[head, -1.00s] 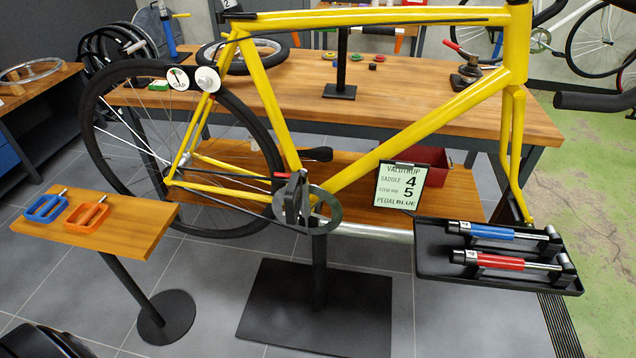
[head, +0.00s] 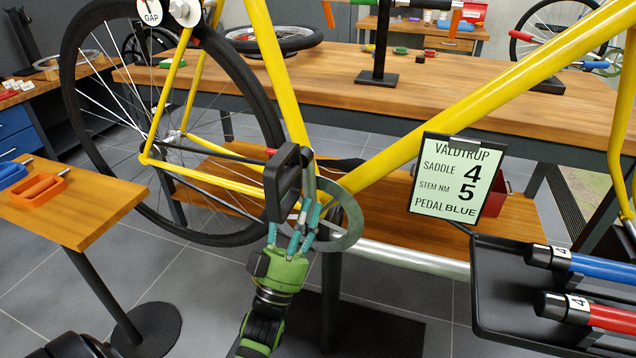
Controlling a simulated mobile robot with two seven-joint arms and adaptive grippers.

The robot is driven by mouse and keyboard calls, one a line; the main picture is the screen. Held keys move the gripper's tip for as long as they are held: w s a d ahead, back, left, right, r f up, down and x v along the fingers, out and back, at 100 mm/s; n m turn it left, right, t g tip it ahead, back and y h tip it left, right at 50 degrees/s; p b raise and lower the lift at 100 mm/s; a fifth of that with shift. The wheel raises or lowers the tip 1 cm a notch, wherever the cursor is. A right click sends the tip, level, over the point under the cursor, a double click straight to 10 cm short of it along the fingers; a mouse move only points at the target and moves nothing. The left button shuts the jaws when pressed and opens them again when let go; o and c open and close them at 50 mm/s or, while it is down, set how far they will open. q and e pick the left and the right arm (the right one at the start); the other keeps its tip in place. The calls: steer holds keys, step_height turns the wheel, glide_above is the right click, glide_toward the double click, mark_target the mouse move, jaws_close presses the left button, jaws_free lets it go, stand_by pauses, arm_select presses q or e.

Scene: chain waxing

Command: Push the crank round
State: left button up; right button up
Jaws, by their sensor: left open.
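The crank (head: 309,178) is a grey arm at the bottom bracket of the yellow bike frame (head: 470,105), in front of the grey chainring (head: 350,222). A black pedal (head: 283,183) sits at the crank's left side. My left gripper (head: 304,215), green with teal fingers, comes up from below. It is open, with its fingers just below the pedal and over the lower crank area in the picture. I cannot tell whether they touch the crank. The fingers hide part of the crank and chainring. My right gripper is not in view.
A small wooden stand (head: 90,215) at left holds an orange pedal (head: 38,188) and a blue one (head: 12,172). A black tray (head: 490,275) at right holds blue and red handled tools. A sign (head: 460,178) hangs beside the frame. A workbench (head: 440,95) stands behind.

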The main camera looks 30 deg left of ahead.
mark_target(309, 182)
arm_select(q)
steer(key=x, duration=0.6)
steer(key=shift+w+r, duration=0.25)
jaws_close()
